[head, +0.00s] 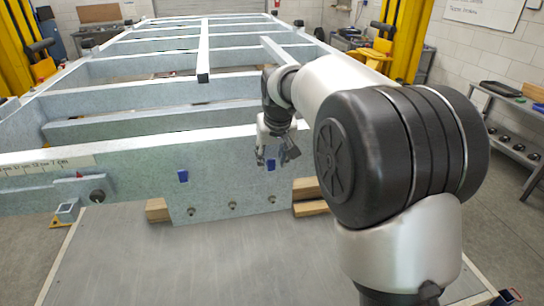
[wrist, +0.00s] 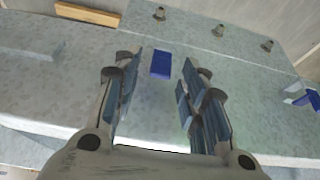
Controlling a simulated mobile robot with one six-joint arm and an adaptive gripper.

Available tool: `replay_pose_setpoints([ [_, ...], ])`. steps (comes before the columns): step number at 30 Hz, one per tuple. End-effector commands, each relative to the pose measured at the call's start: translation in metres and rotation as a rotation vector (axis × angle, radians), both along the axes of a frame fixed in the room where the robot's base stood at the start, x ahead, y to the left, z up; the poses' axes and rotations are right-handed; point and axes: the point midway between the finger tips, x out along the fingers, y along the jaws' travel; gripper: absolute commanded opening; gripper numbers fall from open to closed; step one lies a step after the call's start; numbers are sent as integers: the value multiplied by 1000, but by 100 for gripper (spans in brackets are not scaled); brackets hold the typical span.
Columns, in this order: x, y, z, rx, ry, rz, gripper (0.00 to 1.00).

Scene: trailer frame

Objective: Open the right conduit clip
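The right conduit clip (head: 271,165) is a small blue piece on the face of the grey frame beam (head: 225,185), partly hidden by my gripper (head: 276,157) in the head view. In the wrist view the blue clip (wrist: 161,64) shows as a plain blue rectangle between the fingers of my gripper (wrist: 160,80). The fingers are open, one on each side, with a visible gap to the clip. Whether the clip is open or closed I cannot tell. The left blue clip (head: 183,176) sits further left on the beam and also shows at the wrist view's right edge (wrist: 312,98).
Several bolts (head: 232,206) line the plate below the clips. Wooden blocks (head: 308,189) sit under the beam. A ruler strip (head: 45,167) and a round fitting (head: 97,196) are at left. The grey table surface (head: 200,265) in front is clear.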

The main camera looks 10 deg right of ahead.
Motion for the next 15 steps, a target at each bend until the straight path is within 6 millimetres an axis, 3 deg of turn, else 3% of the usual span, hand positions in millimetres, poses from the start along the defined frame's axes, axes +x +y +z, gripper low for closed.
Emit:
replay_pose_setpoints([
  [15,0,0,0,0,0,0,4],
])
